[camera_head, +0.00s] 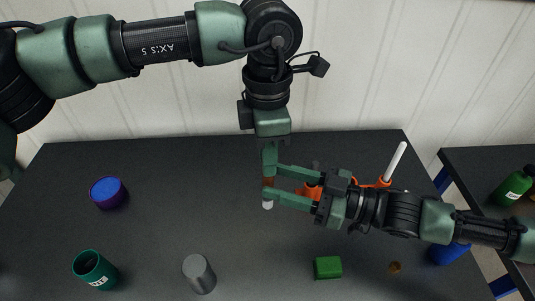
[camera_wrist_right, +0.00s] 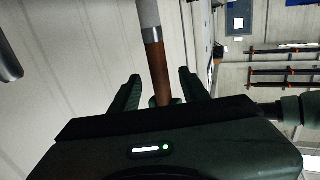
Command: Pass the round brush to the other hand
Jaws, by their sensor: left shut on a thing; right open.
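The round brush (camera_head: 267,205) hangs upright below my left gripper (camera_head: 269,158), which is shut on its upper part. Its brown handle and pale lower end show in the head view. My right gripper (camera_head: 270,182) is open and comes in from the right, with its two fingers on either side of the brown handle. In the right wrist view, the brush (camera_wrist_right: 158,65) shows a brown handle, a metal band and a grey end. The handle stands between the open fingers of the right gripper (camera_wrist_right: 158,90); contact cannot be told.
On the dark table (camera_head: 150,230) are a blue-purple bowl (camera_head: 108,193), a green cup (camera_head: 95,270), a grey cylinder (camera_head: 199,274) and a green block (camera_head: 327,267). Orange things (camera_head: 309,192) and a white stick (camera_head: 396,161) are partly behind my right arm. A green bottle (camera_head: 514,186) stands on another table.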

